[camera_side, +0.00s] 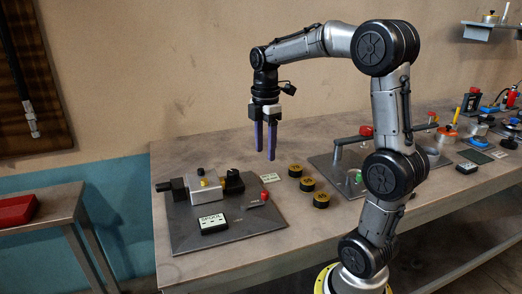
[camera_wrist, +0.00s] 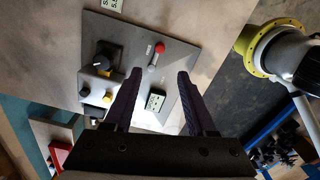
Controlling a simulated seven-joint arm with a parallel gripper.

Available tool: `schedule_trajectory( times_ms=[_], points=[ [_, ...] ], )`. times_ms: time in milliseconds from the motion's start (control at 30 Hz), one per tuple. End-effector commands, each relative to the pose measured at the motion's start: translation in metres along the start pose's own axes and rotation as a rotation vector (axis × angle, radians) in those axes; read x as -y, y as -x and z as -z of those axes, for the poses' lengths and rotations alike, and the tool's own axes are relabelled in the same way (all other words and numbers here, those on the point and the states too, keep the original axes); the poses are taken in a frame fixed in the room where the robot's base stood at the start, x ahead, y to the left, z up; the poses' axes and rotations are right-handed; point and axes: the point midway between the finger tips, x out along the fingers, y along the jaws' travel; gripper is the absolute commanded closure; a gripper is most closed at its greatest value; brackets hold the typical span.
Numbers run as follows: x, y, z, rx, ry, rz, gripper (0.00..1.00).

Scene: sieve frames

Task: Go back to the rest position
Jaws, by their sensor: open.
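My gripper (camera_side: 265,138) hangs above the workbench with its two purple fingers pointing down, apart and with nothing between them. In the wrist view my gripper (camera_wrist: 159,100) shows open fingers over the grey plate. The grey base plate (camera_side: 240,233) carries a metal device (camera_side: 205,186) with a black knob, and a red-tipped lever (camera_side: 264,197). A small display box (camera_side: 213,224) sits at the plate's front. The gripper touches none of these. The wrist view also shows the device (camera_wrist: 96,90), the red-tipped lever (camera_wrist: 160,48) and the display box (camera_wrist: 155,101).
Several black-and-yellow round pieces (camera_side: 307,184) stand in a row right of the plate. A second plate (camera_side: 322,162) with a red-knobbed handle (camera_side: 366,131) lies behind my arm. Jars and tools crowd the bench's far right. A red box (camera_side: 17,210) is on a side table. Air around the gripper is clear.

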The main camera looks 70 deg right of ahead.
Motion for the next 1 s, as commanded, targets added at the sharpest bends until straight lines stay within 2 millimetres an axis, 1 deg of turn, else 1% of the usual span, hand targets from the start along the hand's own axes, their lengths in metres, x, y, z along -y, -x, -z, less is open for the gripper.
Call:
schedule_trajectory(
  times_ms=[67, 133, 167, 267, 333, 400, 500, 600, 700, 833, 900, 1000],
  points=[
    [0.001, 0.002, 0.006, 0.000, 0.018, -0.008, 0.44],
    [0.006, 0.016, 0.019, -0.004, 0.057, -0.049, 0.44],
    [0.012, 0.022, 0.025, -0.005, 0.079, -0.066, 0.44],
    [0.044, 0.040, 0.047, -0.017, 0.152, -0.130, 0.44],
    [0.073, 0.047, 0.061, -0.038, 0.144, -0.184, 0.44],
    [0.101, 0.049, 0.070, -0.073, 0.086, -0.235, 0.44],
    [0.139, 0.043, 0.077, -0.145, -0.054, -0.293, 0.44],
    [0.166, 0.032, 0.078, -0.224, -0.220, -0.321, 0.44],
    [0.185, 0.018, 0.076, -0.302, -0.406, -0.326, 0.44],
    [0.197, 0.000, 0.073, -0.377, -0.655, -0.302, 0.44],
    [0.199, -0.008, 0.072, -0.398, -0.774, -0.282, 0.44],
    [0.197, -0.011, 0.072, -0.425, -0.898, -0.262, 0.44]
  ],
)
